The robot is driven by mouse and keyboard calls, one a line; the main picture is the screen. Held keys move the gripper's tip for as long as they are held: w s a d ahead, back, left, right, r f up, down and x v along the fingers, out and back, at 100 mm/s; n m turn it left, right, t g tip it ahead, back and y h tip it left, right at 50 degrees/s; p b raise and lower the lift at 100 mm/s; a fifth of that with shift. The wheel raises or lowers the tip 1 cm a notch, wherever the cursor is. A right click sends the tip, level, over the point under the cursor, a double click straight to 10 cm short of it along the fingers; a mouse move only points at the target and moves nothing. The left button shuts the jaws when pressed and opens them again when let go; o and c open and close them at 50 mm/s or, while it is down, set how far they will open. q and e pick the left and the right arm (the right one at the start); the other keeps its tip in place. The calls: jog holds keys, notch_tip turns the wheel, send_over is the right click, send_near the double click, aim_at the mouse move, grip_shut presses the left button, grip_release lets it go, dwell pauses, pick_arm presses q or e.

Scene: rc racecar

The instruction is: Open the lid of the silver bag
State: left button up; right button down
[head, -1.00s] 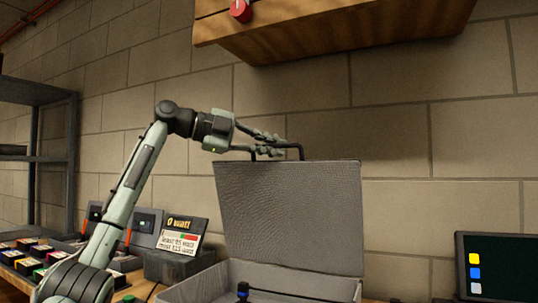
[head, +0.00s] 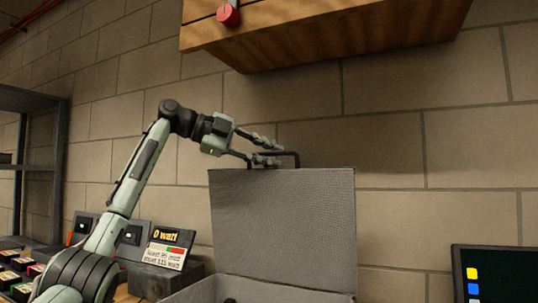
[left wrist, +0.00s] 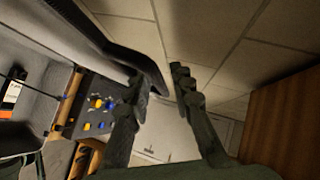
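The silver bag is a grey textured case. Its lid (head: 283,225) stands upright, swung open, in the middle of the head view; only part of the lower body (head: 270,291) shows below it. A dark handle (head: 297,156) rises from the lid's top edge. My left gripper (head: 277,151) is at this handle, its fingers spread apart. The lower finger overlaps the handle; I cannot tell whether they touch. In the left wrist view the open fingers (left wrist: 158,78) show with the dark handle (left wrist: 115,48) beside the left finger. My right gripper is not in view.
A wooden cabinet (head: 330,35) hangs on the wall above the lid. A dark screen (head: 500,275) stands at the lower right. A sign with a display (head: 170,248) and several small boxes (head: 18,273) are at the lower left, near a metal shelf (head: 35,165).

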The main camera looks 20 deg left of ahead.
pick_arm(q)
jog(key=shift+o, duration=0.2)
jog(key=v, duration=1.2)
jog(key=shift+s, duration=0.1)
